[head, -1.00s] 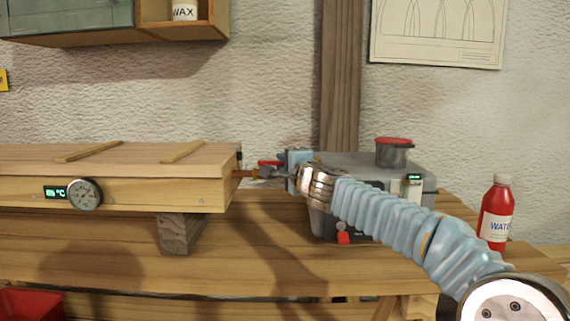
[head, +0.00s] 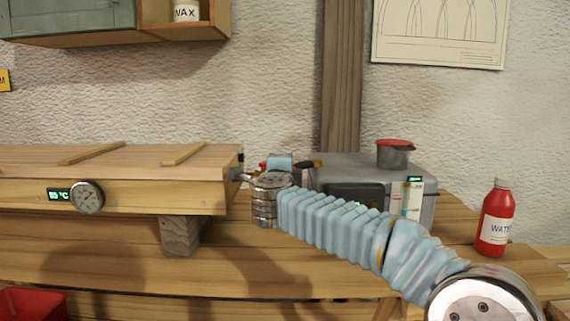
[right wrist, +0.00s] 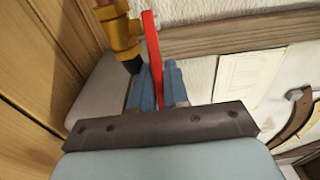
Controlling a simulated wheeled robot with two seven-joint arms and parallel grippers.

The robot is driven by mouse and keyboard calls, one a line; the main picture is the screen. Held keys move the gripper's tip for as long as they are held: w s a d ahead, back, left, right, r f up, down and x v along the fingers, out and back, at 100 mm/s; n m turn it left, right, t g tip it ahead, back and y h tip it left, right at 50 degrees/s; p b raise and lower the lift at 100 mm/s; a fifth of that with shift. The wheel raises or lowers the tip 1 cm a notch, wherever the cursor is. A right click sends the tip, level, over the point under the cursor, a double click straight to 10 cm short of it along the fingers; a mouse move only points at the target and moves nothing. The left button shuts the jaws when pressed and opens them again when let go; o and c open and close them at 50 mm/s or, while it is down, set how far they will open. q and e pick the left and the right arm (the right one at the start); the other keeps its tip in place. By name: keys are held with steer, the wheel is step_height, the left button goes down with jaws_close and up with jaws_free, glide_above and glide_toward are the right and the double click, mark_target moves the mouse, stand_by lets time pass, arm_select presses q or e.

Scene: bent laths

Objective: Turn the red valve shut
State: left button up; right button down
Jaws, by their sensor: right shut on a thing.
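The red valve lever (right wrist: 152,45) stands between the blue fingers of my right gripper (right wrist: 157,75) in the right wrist view. The gripper is shut on it. The lever is beside a brass valve body (right wrist: 121,35) on a pipe. In the head view my right gripper (head: 279,163) is at the right end of the long wooden box (head: 140,192). My wrist hides most of the valve there; only a bit of red shows beside the fingers. My left gripper is not in view.
A grey boiler box (head: 345,172) stands right of the valve, with a red-topped cup (head: 394,153) on it. A dial gauge (head: 88,197) and green display (head: 59,195) are on the wooden box's front.

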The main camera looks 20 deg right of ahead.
steer(key=shift+s+a+f+m+h, duration=0.1)
steer(key=shift+m+h, duration=0.2)
steer(key=shift+h, duration=0.2)
steer(key=c, duration=1.2)
jaws_free()
steer(key=shift+s, duration=0.15)
steer(key=b+v, duration=0.2)
steer(key=v, duration=1.1)
steer(key=shift+s+a+r, duration=0.2)
steer(key=shift+s, duration=0.05)
